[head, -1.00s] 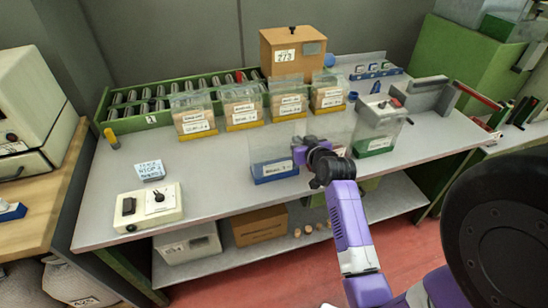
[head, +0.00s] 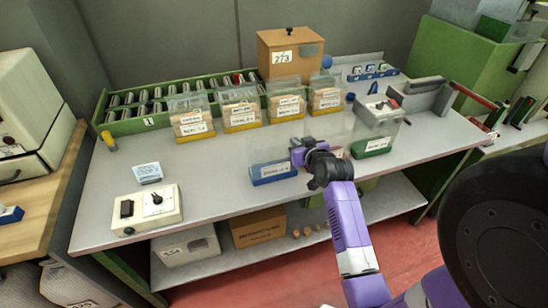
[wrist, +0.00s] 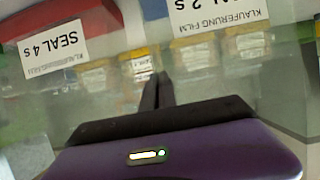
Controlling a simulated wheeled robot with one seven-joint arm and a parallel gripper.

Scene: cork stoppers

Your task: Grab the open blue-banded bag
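The blue-banded bag (head: 272,173) stands near the front edge of the bench in the head view, with a clear body above its blue base band. Its label (wrist: 218,16) shows upside down at the top of the wrist view. My gripper (wrist: 157,88) is at the bag's right side in the head view, at the height of its clear film. Its two dark fingers lie close together in the wrist view and look shut. The film is too transparent to tell whether any is between them.
A red-banded bag (wrist: 50,52) stands close to the right of my gripper. A green-banded bag (head: 372,146) is further right. Several yellow-banded bags (head: 240,120) stand at the back. A cream control box (head: 147,208) is at the front left, with clear bench between.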

